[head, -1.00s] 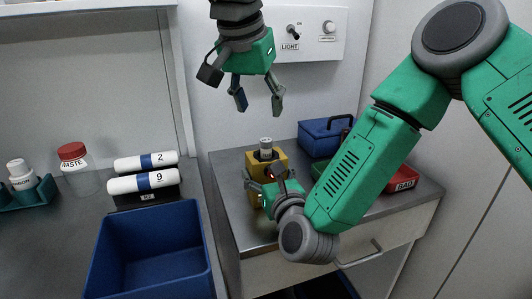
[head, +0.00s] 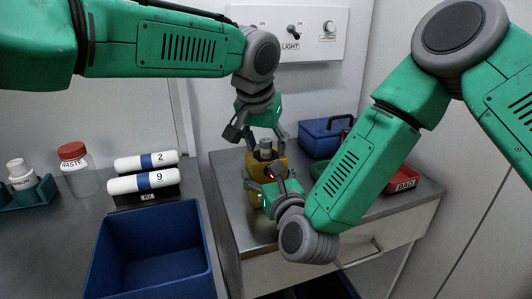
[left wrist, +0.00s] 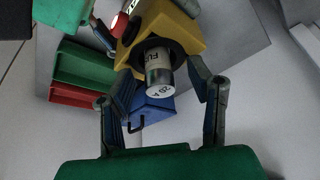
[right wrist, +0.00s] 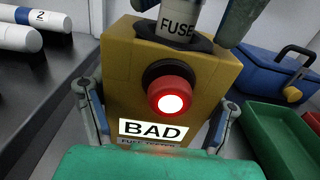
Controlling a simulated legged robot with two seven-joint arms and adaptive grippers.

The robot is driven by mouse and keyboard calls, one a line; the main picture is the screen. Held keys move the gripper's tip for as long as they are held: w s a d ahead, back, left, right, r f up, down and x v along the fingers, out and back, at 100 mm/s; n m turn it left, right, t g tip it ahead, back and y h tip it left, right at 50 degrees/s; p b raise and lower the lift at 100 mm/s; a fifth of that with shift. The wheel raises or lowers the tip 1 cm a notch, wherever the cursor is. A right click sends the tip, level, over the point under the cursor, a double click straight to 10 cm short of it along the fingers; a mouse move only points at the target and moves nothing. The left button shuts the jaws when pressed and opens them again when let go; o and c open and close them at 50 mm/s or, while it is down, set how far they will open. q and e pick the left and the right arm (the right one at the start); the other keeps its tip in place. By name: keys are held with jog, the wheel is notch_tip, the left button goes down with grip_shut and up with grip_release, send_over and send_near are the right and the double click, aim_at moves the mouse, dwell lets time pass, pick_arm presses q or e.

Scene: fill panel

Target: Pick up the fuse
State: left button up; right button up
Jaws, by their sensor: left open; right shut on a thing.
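The fuse (head: 265,144) is a pale cylinder with a grey metal end. It stands upright in the dark socket on top of the yellow tester box (head: 254,194). In the left wrist view the fuse (left wrist: 158,70) shows "20 A" on its end. My left gripper (head: 266,137) is open above the box, its fingers on either side of the fuse with gaps. My right gripper (head: 268,190) is shut on the tester box from the front. In the right wrist view the box (right wrist: 115,60) shows a lit red lamp (right wrist: 172,98) and a "BAD" sign (right wrist: 153,131).
The box is on a metal-topped cabinet (head: 228,205).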

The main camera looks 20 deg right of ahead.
aim_at(266, 140)
pick_arm(q)
jog(key=shift+f, duration=0.15)
grip_shut()
notch_tip(266, 140, up, 4)
jog(key=shift+d+f, duration=0.1)
jog(key=s+a, duration=1)
jog(key=s, duration=0.4)
jog(key=shift+s+a+f, duration=0.15)
jog(key=shift+s+a, duration=0.1)
jog(key=shift+a, duration=0.15)
